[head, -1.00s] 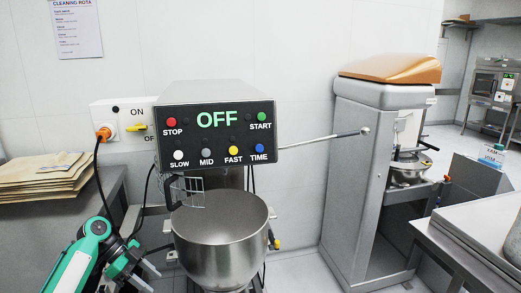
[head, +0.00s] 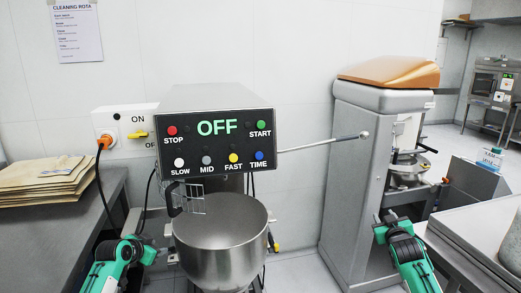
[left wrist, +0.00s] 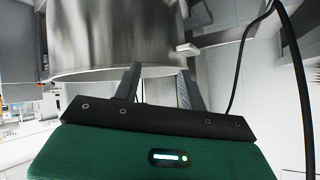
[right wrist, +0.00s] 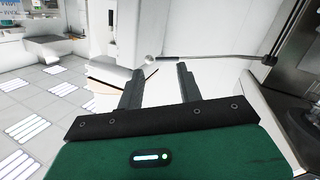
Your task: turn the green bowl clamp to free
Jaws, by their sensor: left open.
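The steel mixing bowl (head: 222,243) hangs under the mixer head (head: 215,130), whose display reads OFF. I cannot make out a green clamp at the bowl; a small yellow-ended part (head: 276,246) shows at its right side. My left gripper (head: 164,255) is open and empty just left of the bowl.
A long lever (head: 325,142) sticks out right of the mixer head. A wire guard (head: 190,197) hangs above the bowl. A switch box (head: 125,122) with cable is on the wall. Side tables stand left (head: 62,225) and right (head: 470,235). A grey machine (head: 365,160) stands at right.

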